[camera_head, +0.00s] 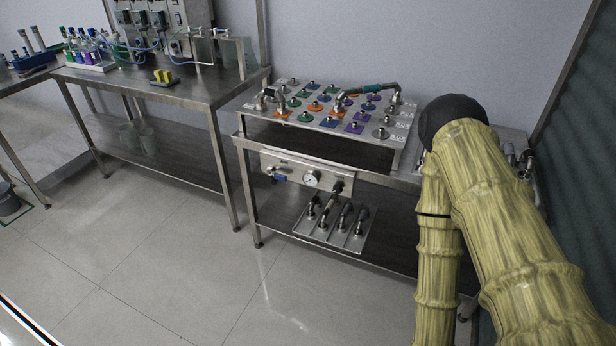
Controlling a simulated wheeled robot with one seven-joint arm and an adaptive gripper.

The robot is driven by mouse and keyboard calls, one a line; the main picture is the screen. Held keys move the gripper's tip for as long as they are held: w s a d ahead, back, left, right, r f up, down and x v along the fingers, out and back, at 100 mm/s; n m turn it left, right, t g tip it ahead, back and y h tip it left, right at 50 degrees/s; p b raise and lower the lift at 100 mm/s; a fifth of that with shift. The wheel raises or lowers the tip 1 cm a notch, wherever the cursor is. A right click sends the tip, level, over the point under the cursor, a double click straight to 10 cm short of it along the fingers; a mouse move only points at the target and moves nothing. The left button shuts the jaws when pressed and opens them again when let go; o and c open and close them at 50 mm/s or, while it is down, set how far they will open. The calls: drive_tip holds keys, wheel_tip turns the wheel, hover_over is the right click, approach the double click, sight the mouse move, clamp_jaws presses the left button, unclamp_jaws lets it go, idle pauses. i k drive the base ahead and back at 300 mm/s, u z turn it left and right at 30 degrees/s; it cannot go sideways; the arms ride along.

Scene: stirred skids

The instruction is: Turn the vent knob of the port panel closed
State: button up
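A metal panel (296,165) with a round gauge (311,179) hangs on the front of the middle steel bench. It carries a blue-handled fitting (279,175) at its left and a small black knob-like part (337,187) at its right. I cannot tell which of these is the vent knob or how it is turned. Above, a slanted plate (255,113) bears many coloured ports. My arm, in a yellow sleeve, bends at a dark joint at the right, well right of the panel. My gripper is not in view.
Several dark-handled fittings stand on a plate (349,246) on the lower shelf. A second bench (185,95) at the left holds bottles, tubing and a yellow item (163,77). More metal fittings (512,155) sit behind my arm. The floor in front is clear.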

sight(337, 190)
drive_tip(key=u, duration=2.55)
drive_tip(key=i, duration=1)
drive_tip(key=z, duration=2.8)
